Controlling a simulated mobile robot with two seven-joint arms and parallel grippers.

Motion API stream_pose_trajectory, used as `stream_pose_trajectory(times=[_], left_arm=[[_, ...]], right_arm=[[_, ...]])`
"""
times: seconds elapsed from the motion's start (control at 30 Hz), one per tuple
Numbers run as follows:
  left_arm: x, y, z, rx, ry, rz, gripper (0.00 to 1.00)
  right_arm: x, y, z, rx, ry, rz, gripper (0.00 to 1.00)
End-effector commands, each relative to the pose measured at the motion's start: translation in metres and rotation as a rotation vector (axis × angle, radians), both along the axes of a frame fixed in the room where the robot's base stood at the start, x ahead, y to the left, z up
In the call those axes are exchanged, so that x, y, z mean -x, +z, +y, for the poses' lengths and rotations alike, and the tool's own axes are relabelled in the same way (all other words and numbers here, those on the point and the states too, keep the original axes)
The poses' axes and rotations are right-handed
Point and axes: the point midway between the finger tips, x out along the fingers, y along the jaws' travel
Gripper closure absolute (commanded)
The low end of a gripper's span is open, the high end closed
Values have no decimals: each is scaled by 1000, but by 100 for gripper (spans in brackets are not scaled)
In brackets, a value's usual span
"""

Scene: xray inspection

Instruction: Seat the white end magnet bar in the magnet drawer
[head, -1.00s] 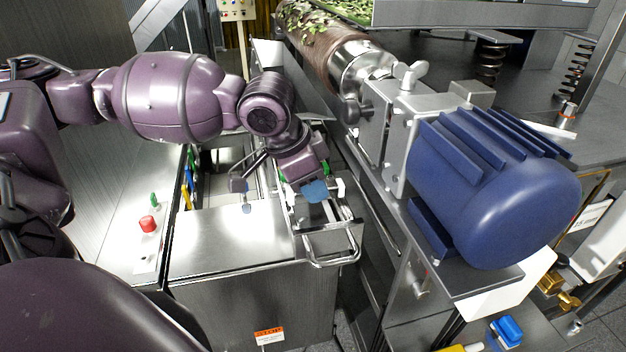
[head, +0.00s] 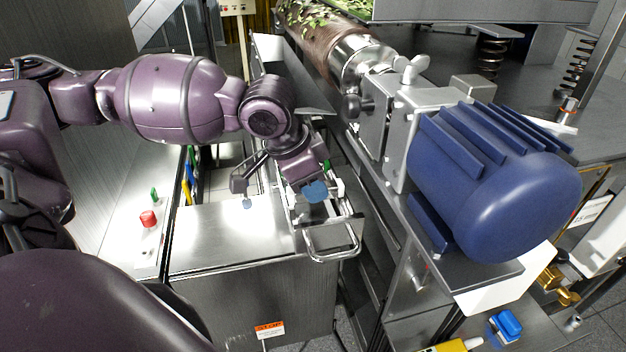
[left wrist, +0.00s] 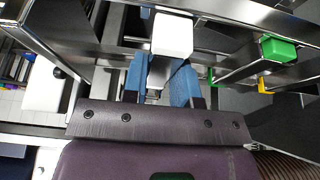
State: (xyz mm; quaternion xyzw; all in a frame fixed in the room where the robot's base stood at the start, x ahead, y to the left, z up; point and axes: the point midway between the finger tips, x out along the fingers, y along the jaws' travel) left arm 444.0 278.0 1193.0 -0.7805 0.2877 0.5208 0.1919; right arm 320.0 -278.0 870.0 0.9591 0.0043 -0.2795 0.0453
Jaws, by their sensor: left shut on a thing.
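My left gripper (head: 315,191) has blue fingertips and is over the magnet drawer (head: 333,245), the metal frame with a loop handle at the cabinet's front right. In the left wrist view, its two blue fingers (left wrist: 163,82) are shut on the white end magnet bar (left wrist: 172,38), whose white block sticks out beyond them. A white piece (head: 340,186) shows just right of the fingers in the head view. The gripper hides most of the bar, and I cannot tell how deep it sits. My right gripper is not in view.
In the left wrist view, a green-ended bar (left wrist: 278,50) and a yellow piece (left wrist: 264,83) lie to the right. A large blue motor (head: 490,185) stands right of the drawer.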

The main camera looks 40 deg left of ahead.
Motion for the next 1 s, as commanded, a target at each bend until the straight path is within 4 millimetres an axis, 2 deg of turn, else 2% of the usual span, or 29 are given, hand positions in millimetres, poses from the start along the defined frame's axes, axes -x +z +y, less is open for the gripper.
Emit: stream_pose_trajectory(times=[0.3, 0.33, 0.5, 0.53, 0.97, 1.0], left_arm=[[0, -6, 0, 1, 0, 0, 100], [0, -6, 0, 1, 0, -1, 72], [0, -6, 0, 1, 0, -1, 46], [0, -6, 0, 1, 0, -1, 44], [0, -7, 0, 1, 0, 1, 44], [1, -1, 2, -2, 2, -3, 44]], right_arm=[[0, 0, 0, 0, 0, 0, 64], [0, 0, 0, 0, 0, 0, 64], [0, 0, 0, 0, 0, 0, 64], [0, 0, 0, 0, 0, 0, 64], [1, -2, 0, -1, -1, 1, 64], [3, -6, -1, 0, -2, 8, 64]])
